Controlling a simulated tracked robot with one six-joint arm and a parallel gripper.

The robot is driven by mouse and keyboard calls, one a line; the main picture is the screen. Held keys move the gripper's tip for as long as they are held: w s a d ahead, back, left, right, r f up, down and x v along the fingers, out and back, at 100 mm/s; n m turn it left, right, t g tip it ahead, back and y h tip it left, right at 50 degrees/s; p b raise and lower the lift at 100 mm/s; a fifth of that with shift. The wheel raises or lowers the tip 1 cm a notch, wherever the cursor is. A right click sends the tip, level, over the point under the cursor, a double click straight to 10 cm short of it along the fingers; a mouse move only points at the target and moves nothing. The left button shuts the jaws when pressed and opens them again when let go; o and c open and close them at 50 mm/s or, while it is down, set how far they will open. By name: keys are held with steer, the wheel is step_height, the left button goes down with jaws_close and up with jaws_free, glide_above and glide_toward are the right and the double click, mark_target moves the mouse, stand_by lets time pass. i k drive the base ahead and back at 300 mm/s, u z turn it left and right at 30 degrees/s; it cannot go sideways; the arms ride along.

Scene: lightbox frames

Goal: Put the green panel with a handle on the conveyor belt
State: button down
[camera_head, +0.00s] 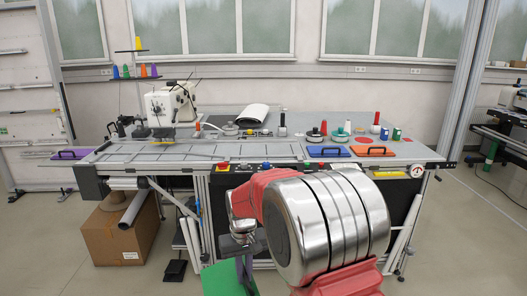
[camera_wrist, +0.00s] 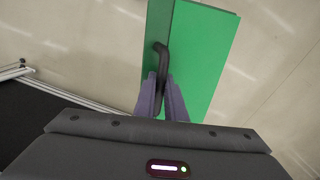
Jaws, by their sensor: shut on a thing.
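The green panel (camera_head: 217,281) hangs at the bottom of the head view, in front of the workbench and partly cut off by the frame. In the wrist view the green panel (camera_wrist: 207,50) fills the upper middle, with its dark curved handle (camera_wrist: 161,58) towards me. My gripper (camera_wrist: 163,84) is shut on this handle, and the panel is held clear of the bench. In the head view my gripper (camera_head: 244,266) is partly hidden by my arm. A long grey belt-like surface (camera_head: 210,152) runs along the bench front; I cannot tell for sure that it is the conveyor belt.
A purple panel (camera_head: 69,155) lies at the bench's left end. Blue (camera_head: 327,153) and orange (camera_head: 374,152) panels lie at the right, near spools and cans. A sewing machine (camera_head: 170,104) stands at the back left. A cardboard box (camera_head: 118,232) sits on the floor.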

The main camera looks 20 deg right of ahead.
mark_target(265, 149)
steer(key=u, duration=0.05)
steer(key=i, duration=1)
steer(key=z, duration=0.05)
